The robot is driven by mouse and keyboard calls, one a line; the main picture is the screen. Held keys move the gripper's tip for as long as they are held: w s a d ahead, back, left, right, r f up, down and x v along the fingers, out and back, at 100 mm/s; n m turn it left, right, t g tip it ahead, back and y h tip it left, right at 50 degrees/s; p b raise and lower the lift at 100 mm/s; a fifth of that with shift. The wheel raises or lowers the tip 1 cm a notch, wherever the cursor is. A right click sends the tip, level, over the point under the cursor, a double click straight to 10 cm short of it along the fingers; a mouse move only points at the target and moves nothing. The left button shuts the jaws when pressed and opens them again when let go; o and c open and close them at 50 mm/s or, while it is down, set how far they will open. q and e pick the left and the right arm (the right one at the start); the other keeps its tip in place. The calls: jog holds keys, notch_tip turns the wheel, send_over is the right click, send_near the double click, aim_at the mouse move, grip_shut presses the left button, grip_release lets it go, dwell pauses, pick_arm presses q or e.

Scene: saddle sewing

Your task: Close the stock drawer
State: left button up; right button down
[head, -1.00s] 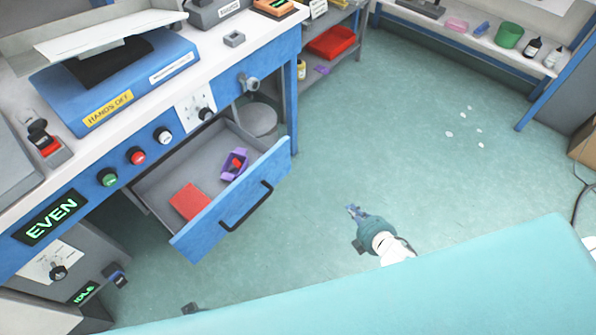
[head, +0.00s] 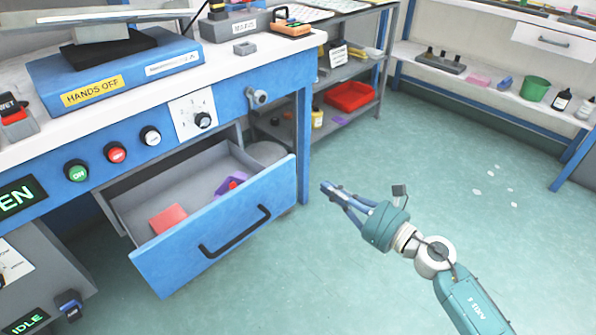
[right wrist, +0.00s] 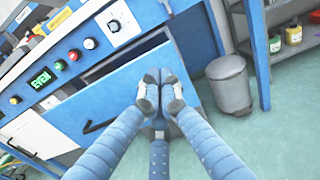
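The stock drawer (head: 225,235) is pulled open under the workbench. It has a blue front with a black bar handle (head: 235,232). Inside lie a flat red item (head: 168,219) and a purple holder (head: 231,184) with a red piece in it. The drawer front (right wrist: 85,105) also fills the left of the right wrist view. My right gripper (head: 328,188) is just right of the drawer front in the head view, its fingertips together and empty. In the right wrist view the tips (right wrist: 160,92) overlap the front's right end; contact cannot be told. My left gripper is not in view.
The blue-edged workbench (head: 225,80) stands above the drawer, with buttons and a dial on its front. A grey bin (right wrist: 230,85) stands beside the bench leg. A shelf with a red tray (head: 350,96) is behind.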

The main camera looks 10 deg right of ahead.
aim_at(289, 162)
jog(key=x, duration=1.1)
jog(key=shift+w+a, duration=0.2)
jog(key=shift+w, duration=0.1)
